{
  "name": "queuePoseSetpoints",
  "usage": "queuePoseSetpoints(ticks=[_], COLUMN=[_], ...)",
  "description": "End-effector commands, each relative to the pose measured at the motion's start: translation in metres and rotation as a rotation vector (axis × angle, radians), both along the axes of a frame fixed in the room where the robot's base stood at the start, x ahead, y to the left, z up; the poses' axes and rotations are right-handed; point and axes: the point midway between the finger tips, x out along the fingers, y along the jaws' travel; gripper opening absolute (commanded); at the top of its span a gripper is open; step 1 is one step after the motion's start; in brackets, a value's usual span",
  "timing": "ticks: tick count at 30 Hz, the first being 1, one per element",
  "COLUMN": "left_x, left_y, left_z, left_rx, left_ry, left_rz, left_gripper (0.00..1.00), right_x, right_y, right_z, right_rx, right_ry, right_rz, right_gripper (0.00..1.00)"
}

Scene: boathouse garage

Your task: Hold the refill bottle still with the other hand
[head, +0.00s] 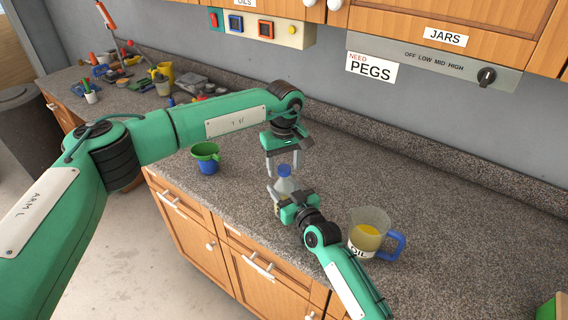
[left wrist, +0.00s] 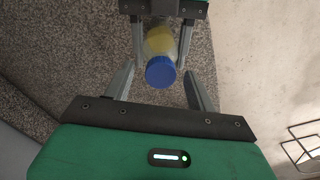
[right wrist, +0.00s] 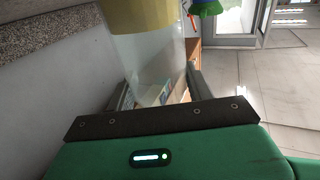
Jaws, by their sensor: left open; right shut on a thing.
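The refill bottle (head: 284,185) is clear with a blue cap and stands upright near the front of the counter. My right gripper (head: 280,194) is shut on its body from the front side. In the right wrist view the clear bottle (right wrist: 148,62) with a yellow band fills the space between the fingers. My left gripper (head: 282,163) points down from above, open, its fingers on either side of the cap. In the left wrist view the blue cap (left wrist: 160,72) lies between the open fingers, with a gap on both sides. The bottle's base is hidden in the head view.
A clear jug (head: 368,228) marked OIL, with yellow liquid and a blue handle, stands right of my right gripper. A green funnel (head: 205,149) sits on a blue cup (head: 208,167) to the left. Tools and a yellow container clutter the far left. The counter behind is clear.

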Motion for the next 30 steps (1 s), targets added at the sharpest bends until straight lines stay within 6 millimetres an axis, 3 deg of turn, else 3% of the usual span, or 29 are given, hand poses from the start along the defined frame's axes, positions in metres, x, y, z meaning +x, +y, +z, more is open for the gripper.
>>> queuePoseSetpoints(ticks=[5, 15, 21, 30], left_x=[0.000, 0.001, 0.000, 0.000], left_y=[0.000, 0.000, 0.000, 0.000], left_z=[0.009, 0.078, 0.109, 0.120], left_rx=[0.000, -0.002, 0.000, 0.000], left_ry=[0.000, -0.003, 0.000, 0.000], left_rz=[0.000, 0.000, 0.000, 0.000], left_gripper=[0.57, 0.57, 0.57, 0.57], right_x=[0.000, 0.000, 0.000, 0.000], right_y=[0.000, 0.000, 0.000, 0.000], right_z=[0.000, 0.000, 0.000, 0.000], right_rx=[0.000, 0.000, 0.000, 0.000], right_ry=[0.000, 0.000, 0.000, 0.000], right_rz=[0.000, 0.000, 0.000, 0.000], right_gripper=[0.00, 0.00, 0.00, 0.00])
